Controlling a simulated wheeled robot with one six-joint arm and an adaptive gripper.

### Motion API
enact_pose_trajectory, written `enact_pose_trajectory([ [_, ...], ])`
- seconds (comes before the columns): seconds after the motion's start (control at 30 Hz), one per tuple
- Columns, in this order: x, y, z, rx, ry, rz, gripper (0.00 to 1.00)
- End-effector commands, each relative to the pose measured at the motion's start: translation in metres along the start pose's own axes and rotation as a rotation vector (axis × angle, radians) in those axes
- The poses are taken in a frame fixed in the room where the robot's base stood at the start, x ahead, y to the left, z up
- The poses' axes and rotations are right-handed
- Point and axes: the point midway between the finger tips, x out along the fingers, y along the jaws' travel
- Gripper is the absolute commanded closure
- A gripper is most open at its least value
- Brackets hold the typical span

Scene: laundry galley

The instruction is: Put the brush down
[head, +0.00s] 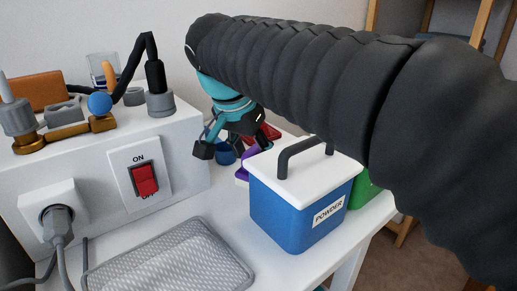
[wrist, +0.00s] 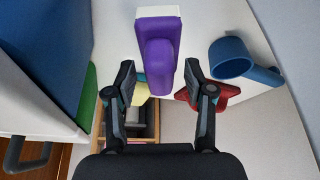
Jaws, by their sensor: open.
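The purple brush (wrist: 158,50) with a pale bristle block lies on the white worktop in the wrist view. In the head view only part of the purple brush (head: 242,175) shows, between my gripper and the powder box. My gripper (wrist: 161,76) is open, with one finger on each side of the brush handle and a gap visible on both sides. In the head view my gripper (head: 218,150) hangs low over the worktop behind the powder box, partly hidden by my arm. I cannot tell how far above the brush it is.
A blue powder box (head: 290,212) with a handled white lid stands close by, with a green box (head: 362,190) behind it. A blue cup (wrist: 232,62) and a red object (wrist: 222,94) sit right of the brush. A grey textured pad (head: 172,262) lies in front; a switch panel (head: 142,178) stands left.

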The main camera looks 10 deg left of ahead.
Motion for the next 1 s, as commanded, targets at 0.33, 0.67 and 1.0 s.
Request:
enact_pose_trajectory([
  [0.33,-0.065,-0.001,0.000,-0.001,0.001,-0.004,0.47],
  [0.67,-0.109,-0.001,0.000,-0.001,0.001,-0.002,0.47],
  [1.0,-0.115,0.000,0.000,-0.001,0.000,0.000,0.47],
])
